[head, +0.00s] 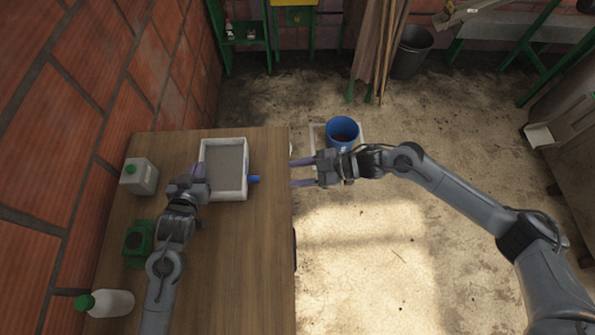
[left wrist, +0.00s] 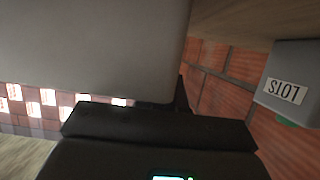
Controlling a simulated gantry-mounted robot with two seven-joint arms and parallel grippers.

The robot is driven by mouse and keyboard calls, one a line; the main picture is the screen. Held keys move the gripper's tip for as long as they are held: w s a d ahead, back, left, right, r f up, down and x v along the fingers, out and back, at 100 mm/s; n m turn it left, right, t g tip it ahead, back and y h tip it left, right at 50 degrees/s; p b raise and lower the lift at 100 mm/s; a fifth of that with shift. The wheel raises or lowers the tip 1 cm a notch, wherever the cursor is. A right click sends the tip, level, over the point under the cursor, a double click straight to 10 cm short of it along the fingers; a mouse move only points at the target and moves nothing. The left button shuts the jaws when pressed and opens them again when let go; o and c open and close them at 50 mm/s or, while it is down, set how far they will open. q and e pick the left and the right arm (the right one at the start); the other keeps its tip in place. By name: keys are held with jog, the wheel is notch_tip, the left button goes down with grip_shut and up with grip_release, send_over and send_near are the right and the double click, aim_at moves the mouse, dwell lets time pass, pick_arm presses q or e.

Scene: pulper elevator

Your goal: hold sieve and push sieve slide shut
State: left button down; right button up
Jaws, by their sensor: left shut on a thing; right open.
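The sieve (head: 244,158) is a white rectangular frame with a grey inside, on the wooden table in the head view. A short blue piece (head: 254,179), seemingly the slide's end, sticks out of its right side. My left gripper (head: 196,176) is shut on the sieve at its left edge. In the left wrist view a large grey surface, likely the sieve (left wrist: 90,45), fills the upper left above the dark gripper (left wrist: 160,125). My right gripper (head: 298,173) is open and empty, right of the blue piece and apart from it, just past the table's right edge.
A blue bucket (head: 342,131) is on the floor behind my right gripper. The table's front right is clear.

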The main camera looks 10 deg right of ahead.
pick_arm(q)
jog(key=c, duration=1.2)
grip_release()
jog(key=shift+o, duration=0.2)
